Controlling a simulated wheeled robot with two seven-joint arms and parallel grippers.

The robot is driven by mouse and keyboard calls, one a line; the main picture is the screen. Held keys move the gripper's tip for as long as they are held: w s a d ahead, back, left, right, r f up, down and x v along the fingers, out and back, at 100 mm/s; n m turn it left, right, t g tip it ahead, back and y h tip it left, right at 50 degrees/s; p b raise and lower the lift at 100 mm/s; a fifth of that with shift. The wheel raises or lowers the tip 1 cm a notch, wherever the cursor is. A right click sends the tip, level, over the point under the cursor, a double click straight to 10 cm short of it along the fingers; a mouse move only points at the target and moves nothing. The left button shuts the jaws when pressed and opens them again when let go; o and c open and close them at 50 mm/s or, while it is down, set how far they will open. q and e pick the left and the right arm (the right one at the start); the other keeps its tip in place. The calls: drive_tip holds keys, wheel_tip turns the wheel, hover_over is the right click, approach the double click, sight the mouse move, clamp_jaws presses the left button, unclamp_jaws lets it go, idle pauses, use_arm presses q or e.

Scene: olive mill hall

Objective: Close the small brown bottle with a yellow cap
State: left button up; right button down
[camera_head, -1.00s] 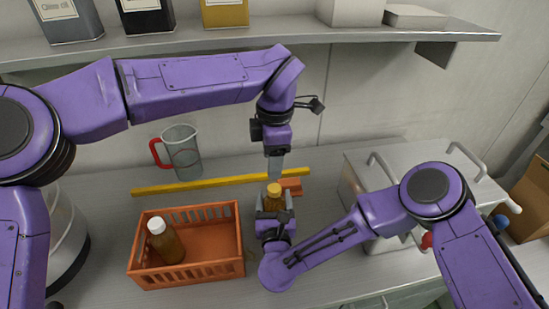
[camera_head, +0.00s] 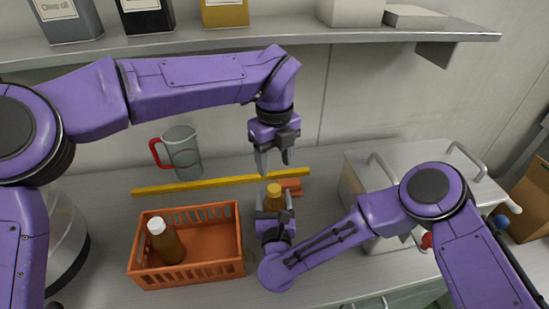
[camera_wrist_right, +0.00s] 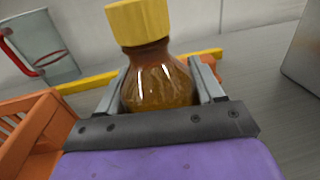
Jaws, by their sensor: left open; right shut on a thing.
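The small brown bottle (camera_head: 273,204) stands upright on the counter with the yellow cap (camera_head: 274,190) sitting on its neck. In the right wrist view the bottle (camera_wrist_right: 158,85) fills the space between the fingers, and the cap (camera_wrist_right: 138,21) sits on its top, looking slightly tilted. My right gripper (camera_head: 274,214) is shut on the bottle's body. My left gripper (camera_head: 274,162) is open and empty, just above and behind the cap, apart from it. How tight the cap is cannot be told.
An orange crate (camera_head: 240,259) holding a white-capped bottle (camera_head: 168,243) stands at left. A yellow bar (camera_head: 220,183) lies behind, with an orange block (camera_head: 291,184) near it. A red-handled jug (camera_head: 182,152) stands at the back. A metal box (camera_head: 405,160) is at right; a shelf (camera_head: 330,38) runs above.

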sight(275, 187)
use_arm(q)
wheel_tip(275, 187, down, 8)
idle(0.5)
clamp_jaws()
drive_tip(key=m, duration=0.7)
drive_tip(key=shift+d, duration=0.1)
drive_tip(key=m, duration=1)
drive_tip(key=shift+o, duration=0.6)
unclamp_jaws()
